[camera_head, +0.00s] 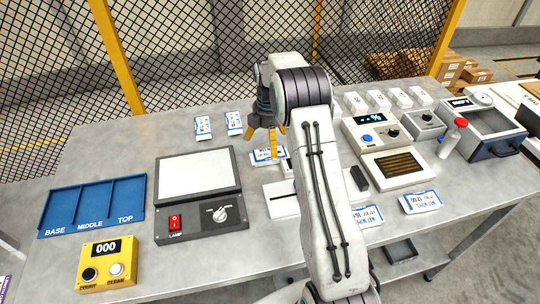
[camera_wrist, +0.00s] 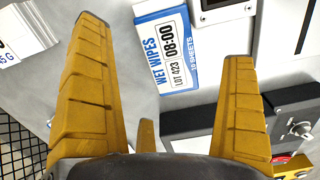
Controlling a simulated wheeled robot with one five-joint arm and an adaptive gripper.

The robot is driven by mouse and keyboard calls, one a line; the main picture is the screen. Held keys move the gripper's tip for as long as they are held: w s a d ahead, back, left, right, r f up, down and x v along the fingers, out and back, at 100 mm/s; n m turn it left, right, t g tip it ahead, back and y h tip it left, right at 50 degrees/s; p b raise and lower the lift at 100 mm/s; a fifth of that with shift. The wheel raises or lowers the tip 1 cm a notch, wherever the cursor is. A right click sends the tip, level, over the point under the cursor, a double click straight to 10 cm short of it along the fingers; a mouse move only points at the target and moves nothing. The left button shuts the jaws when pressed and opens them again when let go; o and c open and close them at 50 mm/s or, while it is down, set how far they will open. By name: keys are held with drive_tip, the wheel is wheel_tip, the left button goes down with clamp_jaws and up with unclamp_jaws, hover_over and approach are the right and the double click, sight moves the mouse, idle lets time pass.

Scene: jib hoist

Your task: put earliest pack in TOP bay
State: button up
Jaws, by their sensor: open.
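My gripper (camera_head: 265,143) is open and empty above the middle of the table; its orange fingers also show in the wrist view. Between and beyond them there lies a white-and-blue wet wipes pack (camera_wrist: 168,45) marked 08:00, LOT 423. In the head view a pack (camera_head: 283,153) is partly hidden by my gripper. Other packs lie flat: two at the back (camera_head: 203,127) (camera_head: 234,123) and two at the front right (camera_head: 367,216) (camera_head: 421,201); their times are too small to read surely. The blue tray (camera_head: 92,207) at the left has bays labelled BASE, MIDDLE and TOP; all three look empty.
A lamp box (camera_head: 198,195) with a white panel stands right of the tray. A yellow counter (camera_head: 107,262) reading 000 is in front of the tray. Devices (camera_head: 376,133) and a blue-grey machine (camera_head: 484,130) fill the right. Mesh fence (camera_head: 200,50) runs behind.

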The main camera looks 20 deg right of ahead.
sight(269, 150)
drive_tip(key=shift+s+f+p, duration=0.1)
drive_tip(key=shift+f+p, duration=0.5)
drive_tip(key=shift+f, duration=1.8)
drive_tip(key=shift+c, duration=0.2)
drive_tip(key=c, duration=1.1)
drive_tip(key=shift+r, duration=0.1)
drive_tip(key=shift+c, duration=0.2)
drive_tip(key=shift+r+b, duration=0.3)
drive_tip(key=shift+r, duration=0.4)
wheel_tip(269, 150, up, 2)
drive_tip(key=shift+r+b, duration=0.15)
drive_tip(key=shift+b, duration=0.15)
drive_tip(key=s+d+r+b, duration=0.1)
drive_tip(key=s+d+r, duration=0.3)
drive_tip(key=s+d, duration=0.1)
drive_tip(key=s+d+r+b, duration=0.1)
drive_tip(key=s+d+r, duration=0.2)
drive_tip(key=shift+s+r+b, duration=0.1)
drive_tip(key=shift+s+b, duration=0.15)
drive_tip(key=shift+b, duration=0.1)
